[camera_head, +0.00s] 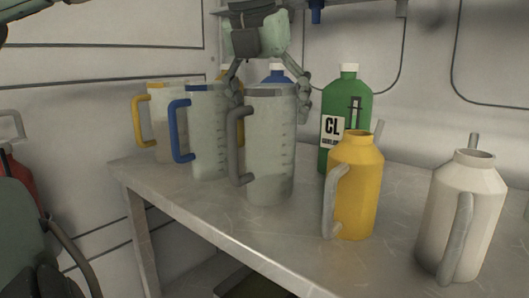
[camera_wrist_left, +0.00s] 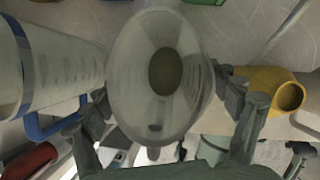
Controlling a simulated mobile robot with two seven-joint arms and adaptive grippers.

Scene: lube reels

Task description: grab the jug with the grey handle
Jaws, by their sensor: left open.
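The jug with the grey handle (camera_head: 270,150) stands upright on the metal table, a translucent body with a grey rim and its handle on the left side. My left gripper (camera_head: 271,95) hangs above it from the top, open, with one finger on each side of the jug's upper part. In the left wrist view the jug (camera_wrist_left: 160,105) fills the middle, with its dark opening facing the camera, between the open fingers. I cannot tell whether the fingers touch it. Its handle is not clear in that view. My right gripper is not in view.
On the table (camera_head: 290,240), a blue-handled jug (camera_head: 208,135) stands close left, with a yellow-handled jug (camera_head: 166,125) beyond. A green bottle (camera_head: 347,105) stands behind right. A yellow can (camera_head: 358,190) and a white can (camera_head: 465,215) stand to the right.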

